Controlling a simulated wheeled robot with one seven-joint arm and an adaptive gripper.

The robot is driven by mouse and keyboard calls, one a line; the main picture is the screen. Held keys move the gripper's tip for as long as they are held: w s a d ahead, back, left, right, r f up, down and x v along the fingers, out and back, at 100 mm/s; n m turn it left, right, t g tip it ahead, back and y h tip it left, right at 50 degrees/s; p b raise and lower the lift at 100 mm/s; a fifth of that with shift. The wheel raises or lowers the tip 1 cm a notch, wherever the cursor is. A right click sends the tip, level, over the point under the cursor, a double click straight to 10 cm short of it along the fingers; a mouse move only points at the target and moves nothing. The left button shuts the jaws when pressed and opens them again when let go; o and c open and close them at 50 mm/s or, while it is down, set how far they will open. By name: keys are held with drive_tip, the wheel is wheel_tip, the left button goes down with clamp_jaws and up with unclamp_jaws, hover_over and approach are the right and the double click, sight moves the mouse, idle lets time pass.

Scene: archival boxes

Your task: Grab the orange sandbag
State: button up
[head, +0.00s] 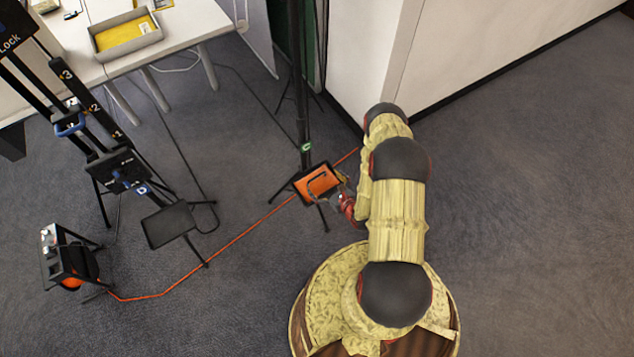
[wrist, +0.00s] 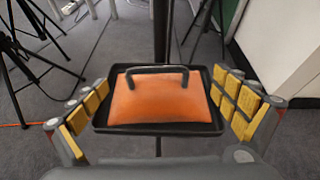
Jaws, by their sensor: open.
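The orange sandbag (wrist: 160,100) lies on a black tray (wrist: 140,128) at the foot of a dark pole, and a dark handle (wrist: 157,70) arches over its far top edge. In the head view the sandbag (head: 316,184) is near the middle, at the stand's base. My gripper (wrist: 164,110) is open in the wrist view, with yellow-padded fingers on the left and right of the tray. The sandbag is between the fingers in the picture, with a visible gap on each side. In the head view my gripper (head: 343,190) is small and close to the sandbag's right side.
A black tripod (wrist: 45,45) stands left of the sandbag. A white wall corner (head: 385,60) rises close behind my arm. An orange cable (head: 215,252) runs across the carpet. A white table (head: 180,25) with a grey tray (head: 125,47) stands at the upper left.

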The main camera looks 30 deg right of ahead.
sight(316, 177)
drive_tip(key=b+x, duration=0.1)
drive_tip(key=x, duration=0.1)
drive_tip(key=b+x, duration=0.1)
drive_tip(key=x, duration=0.2)
drive_tip(key=shift+a, duration=0.2)
drive_tip(key=c, duration=2.2)
drive_tip(key=shift+w+r, duration=0.1)
drive_tip(key=shift+r, duration=0.05)
